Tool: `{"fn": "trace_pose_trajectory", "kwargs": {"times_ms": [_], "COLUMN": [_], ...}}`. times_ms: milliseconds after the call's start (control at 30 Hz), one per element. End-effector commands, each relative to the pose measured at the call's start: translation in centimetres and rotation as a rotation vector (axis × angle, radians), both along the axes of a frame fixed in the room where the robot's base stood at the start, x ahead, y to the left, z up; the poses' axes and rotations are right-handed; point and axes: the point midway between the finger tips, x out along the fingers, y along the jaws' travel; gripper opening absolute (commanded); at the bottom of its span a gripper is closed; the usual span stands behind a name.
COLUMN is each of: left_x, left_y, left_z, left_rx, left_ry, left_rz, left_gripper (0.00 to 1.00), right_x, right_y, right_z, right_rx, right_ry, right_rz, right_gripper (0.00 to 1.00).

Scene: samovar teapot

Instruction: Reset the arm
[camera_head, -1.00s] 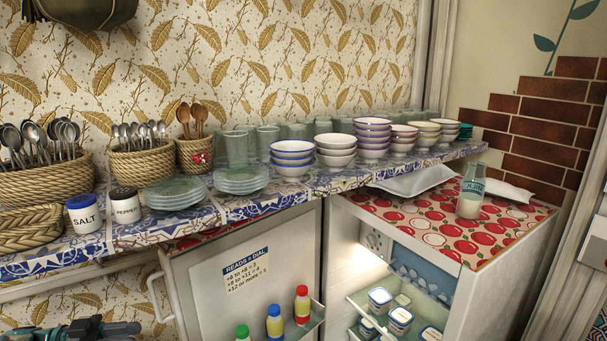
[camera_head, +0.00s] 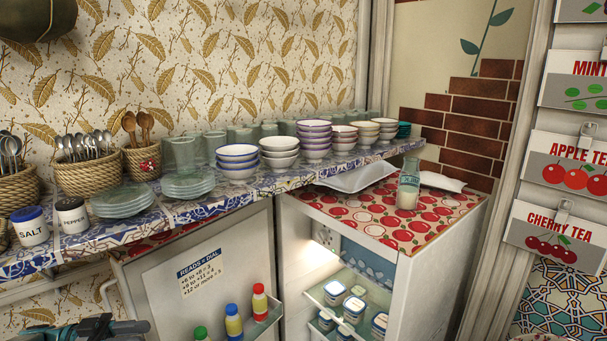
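Part of my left arm (camera_head: 95,328) shows at the bottom left edge, in front of the open fridge door and the wallpaper. It is dark with teal parts and is cut off by the frame. I cannot make out whether its gripper is open or shut, and I see nothing held. My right gripper is not in view.
A tiled shelf (camera_head: 265,187) carries bowls, glasses, plates, spoon baskets and shakers. Below, a small fridge stands open, its door (camera_head: 205,285) swung left. A milk bottle (camera_head: 408,185) stands on its red apple-patterned top (camera_head: 375,217). Tea signs (camera_head: 567,170) hang at right.

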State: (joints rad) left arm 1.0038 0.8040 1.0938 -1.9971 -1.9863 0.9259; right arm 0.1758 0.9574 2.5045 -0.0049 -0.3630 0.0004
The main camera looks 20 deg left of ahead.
Motion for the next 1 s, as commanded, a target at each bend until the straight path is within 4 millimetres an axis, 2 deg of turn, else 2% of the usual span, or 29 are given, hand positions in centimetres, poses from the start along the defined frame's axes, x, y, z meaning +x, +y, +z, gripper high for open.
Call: {"fn": "trace_pose_trajectory", "kwargs": {"times_ms": [33, 167, 267, 367, 400, 467, 500, 567, 600, 667, 700, 767, 800, 867, 900, 1000], "left_x": [1.0, 4.0, 7.1, 11.1, 12.7, 14.7, 15.5, 15.5, 14.7, 12.6, 10.6, 7.1, 4.4, 0.3, -2.3, -8.3], "left_y": [-1.7, -6.7, -11.8, -18.6, -21.6, -26.1, -28.9, -32.5, -34.4, -36.3, -37.1, -37.7, -37.7, -37.3, -37.0, -36.3], "left_z": [0.7, 1.9, 3.1, 3.7, 3.4, 2.0, 0.3, -3.4, -6.2, -10.4, -13.1, -16.8, -18.9, -21.6, -22.9, -24.9], "left_rx": [-0.032, -0.145, -0.267, -0.413, -0.463, -0.514, -0.519, -0.483, -0.432, -0.335, -0.260, -0.141, -0.060, 0.056, 0.127, 0.286], "left_ry": [-0.007, -0.017, -0.008, 0.047, 0.095, 0.204, 0.299, 0.465, 0.578, 0.743, 0.849, 0.998, 1.094, 1.228, 1.313, 1.491], "left_rz": [-0.036, -0.100, -0.108, -0.042, 0.014, 0.123, 0.209, 0.341, 0.421, 0.525, 0.583, 0.653, 0.693, 0.741, 0.765, 0.788], "left_gripper": [0.30, 0.30, 0.30, 0.30, 0.30, 0.30, 0.30, 0.30, 0.30, 0.30, 0.30, 0.30, 0.30, 0.30, 0.30, 0.30], "right_x": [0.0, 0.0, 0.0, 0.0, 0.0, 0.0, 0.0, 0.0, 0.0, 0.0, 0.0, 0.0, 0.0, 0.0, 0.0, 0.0], "right_y": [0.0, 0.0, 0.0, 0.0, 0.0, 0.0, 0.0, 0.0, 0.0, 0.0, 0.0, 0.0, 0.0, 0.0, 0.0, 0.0], "right_z": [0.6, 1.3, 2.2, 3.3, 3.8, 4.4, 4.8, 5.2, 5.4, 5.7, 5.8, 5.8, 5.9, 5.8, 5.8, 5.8], "right_rx": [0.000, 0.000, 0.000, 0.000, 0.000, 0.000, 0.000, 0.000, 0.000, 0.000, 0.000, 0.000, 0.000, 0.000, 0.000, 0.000], "right_ry": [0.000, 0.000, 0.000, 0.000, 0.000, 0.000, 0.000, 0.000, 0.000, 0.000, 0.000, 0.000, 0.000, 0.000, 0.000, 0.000], "right_rz": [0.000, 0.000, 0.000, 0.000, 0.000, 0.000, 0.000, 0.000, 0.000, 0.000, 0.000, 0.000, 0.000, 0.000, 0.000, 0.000], "right_gripper": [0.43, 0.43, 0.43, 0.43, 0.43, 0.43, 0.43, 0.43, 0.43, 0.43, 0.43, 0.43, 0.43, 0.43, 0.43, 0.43]}}
